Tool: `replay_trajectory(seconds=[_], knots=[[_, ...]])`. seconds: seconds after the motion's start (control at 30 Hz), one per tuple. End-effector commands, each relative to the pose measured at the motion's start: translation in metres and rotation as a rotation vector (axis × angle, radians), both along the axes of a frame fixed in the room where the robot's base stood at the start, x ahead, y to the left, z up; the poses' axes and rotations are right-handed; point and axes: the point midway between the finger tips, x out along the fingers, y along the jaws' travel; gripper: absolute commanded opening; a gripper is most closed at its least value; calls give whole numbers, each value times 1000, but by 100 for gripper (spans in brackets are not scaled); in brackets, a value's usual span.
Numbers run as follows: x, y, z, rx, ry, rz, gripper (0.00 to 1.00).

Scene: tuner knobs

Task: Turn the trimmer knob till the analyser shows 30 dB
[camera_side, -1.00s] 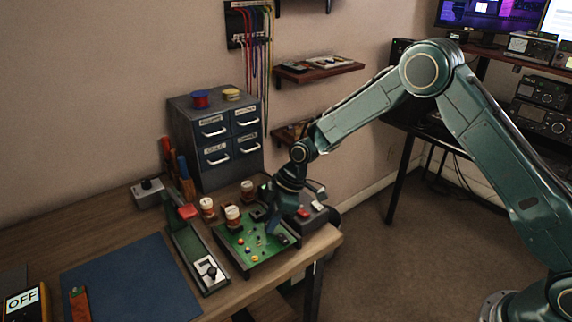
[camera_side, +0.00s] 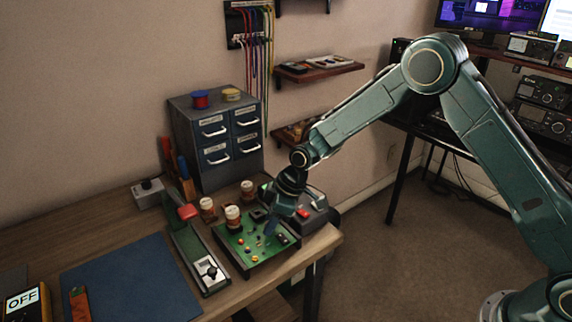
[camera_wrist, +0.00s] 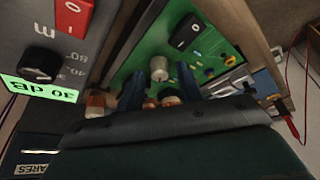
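The trimmer knob is a small grey cylinder (camera_wrist: 158,71) on a green circuit board (camera_wrist: 150,45). My gripper (camera_wrist: 160,76) has two dark blue fingers, spread apart on either side of the knob, with gaps visible. In the side view my gripper (camera_side: 270,228) points down at the board (camera_side: 243,248), and the knob is hard to pick out there. The analyser (camera_wrist: 20,45) is a grey box with a lit green display (camera_wrist: 40,88), seen upside down. It reads a number ending in 0 with dB; its first digit is unclear. The analyser also shows behind my gripper (camera_side: 318,214).
Brown and white jars (camera_side: 233,216) stand by the board. A black switch (camera_wrist: 185,30) sits on the board near the knob.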

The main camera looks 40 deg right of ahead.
Motion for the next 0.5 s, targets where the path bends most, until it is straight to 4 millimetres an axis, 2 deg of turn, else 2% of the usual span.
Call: replay_trajectory(seconds=[0.5], knots=[[-1,-2,5,1,-1,1,42]])
